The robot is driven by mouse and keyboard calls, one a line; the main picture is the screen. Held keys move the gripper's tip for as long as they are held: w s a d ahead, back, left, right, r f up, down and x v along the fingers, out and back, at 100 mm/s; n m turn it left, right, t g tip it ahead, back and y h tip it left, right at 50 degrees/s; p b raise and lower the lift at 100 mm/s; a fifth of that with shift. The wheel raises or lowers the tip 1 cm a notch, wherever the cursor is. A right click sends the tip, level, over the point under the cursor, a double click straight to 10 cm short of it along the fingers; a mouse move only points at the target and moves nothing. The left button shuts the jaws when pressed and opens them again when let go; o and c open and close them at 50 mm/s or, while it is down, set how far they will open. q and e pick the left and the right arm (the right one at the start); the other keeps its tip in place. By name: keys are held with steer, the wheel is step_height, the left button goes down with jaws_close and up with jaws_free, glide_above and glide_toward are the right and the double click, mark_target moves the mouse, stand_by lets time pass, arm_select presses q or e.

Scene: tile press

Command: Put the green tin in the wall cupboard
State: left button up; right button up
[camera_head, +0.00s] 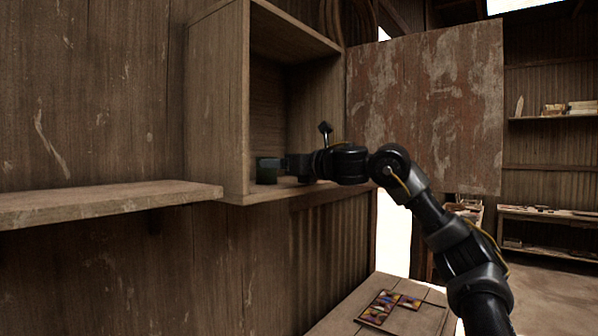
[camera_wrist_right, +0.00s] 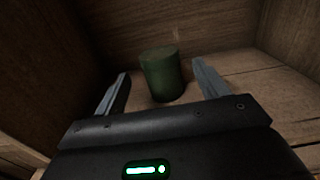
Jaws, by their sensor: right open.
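The green tin (camera_head: 266,170) stands upright on the floor of the wall cupboard (camera_head: 218,110), near its left wall. It also shows in the right wrist view (camera_wrist_right: 162,75). The cupboard's door (camera_head: 425,110) stands open to the right. My right gripper (camera_head: 283,165) reaches into the cupboard from the right. In the right wrist view its two fingers (camera_wrist_right: 163,95) are spread apart, with the tin just ahead of and between their tips and a gap on each side. My left gripper is not in view.
A wooden shelf (camera_head: 110,203) is on the wall left of the cupboard. Below at the right is a table (camera_head: 345,318) with a tray of coloured tiles (camera_head: 380,307). Shelves with small items (camera_head: 555,109) stand in the right background.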

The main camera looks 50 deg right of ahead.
steer(key=s+b, duration=0.1)
steer(key=s, duration=0.6)
steer(key=shift+d+b, duration=0.25)
steer(key=shift+b, duration=0.1)
